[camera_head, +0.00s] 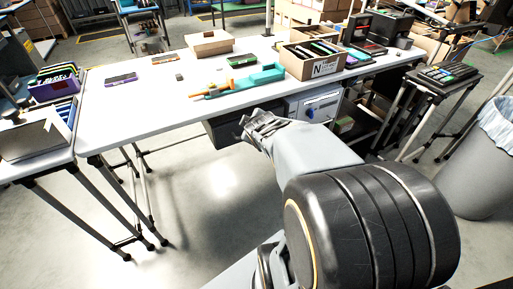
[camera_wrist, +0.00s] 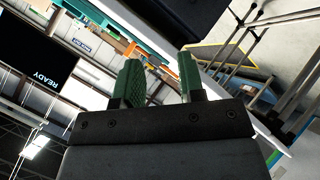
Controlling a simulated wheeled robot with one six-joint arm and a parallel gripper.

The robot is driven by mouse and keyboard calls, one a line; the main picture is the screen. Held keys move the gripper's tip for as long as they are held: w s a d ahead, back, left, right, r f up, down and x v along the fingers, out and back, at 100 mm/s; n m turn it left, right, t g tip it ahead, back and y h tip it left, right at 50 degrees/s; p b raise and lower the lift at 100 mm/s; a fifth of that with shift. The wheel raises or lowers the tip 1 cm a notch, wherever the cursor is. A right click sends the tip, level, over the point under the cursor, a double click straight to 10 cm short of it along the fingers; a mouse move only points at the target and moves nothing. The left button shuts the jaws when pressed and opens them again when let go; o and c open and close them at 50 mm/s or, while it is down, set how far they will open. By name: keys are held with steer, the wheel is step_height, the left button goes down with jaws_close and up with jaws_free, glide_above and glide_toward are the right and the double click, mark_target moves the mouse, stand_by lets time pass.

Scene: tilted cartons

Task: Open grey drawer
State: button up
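A light grey drawer front (camera_head: 322,107) with a blue mark and a small handle hangs under the worktable's front edge in the head view. A dark drawer box (camera_head: 228,131) hangs to its left. My gripper (camera_head: 256,122) is in front of the dark box, left of the light grey front, and partly covers the box. In the wrist view, the green fingertips of my gripper (camera_wrist: 161,78) stand apart with nothing between them. A dark surface (camera_wrist: 175,14) fills the upper middle there; I cannot tell which drawer it belongs to. No contact with a handle is visible.
A side table (camera_head: 440,76) and a grey bin (camera_head: 480,160) stand at right. The floor left of my arm is open.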

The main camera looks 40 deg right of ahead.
steer(key=d+f+n+t+y+b, duration=0.1)
steer(key=d+f+n+t+b, duration=0.25)
steer(key=f+n+b, duration=0.35)
steer(key=d+f+n+t+y+b, duration=0.1)
steer(key=d+f+n+t+b, duration=0.15)
steer(key=d+f+b, duration=0.4)
steer(key=shift+n+g, duration=0.3)
steer(key=shift+n, duration=0.05)
steer(key=x, duration=0.4)
steer(key=a+b+x, duration=0.1)
steer(key=x, duration=0.4)
steer(key=f+x, duration=0.1)
steer(key=x, duration=0.4)
steer(key=shift+w+a+f, duration=0.1)
steer(key=shift+a+f, duration=0.05)
steer(key=shift+a, duration=0.15)
jaws_close()
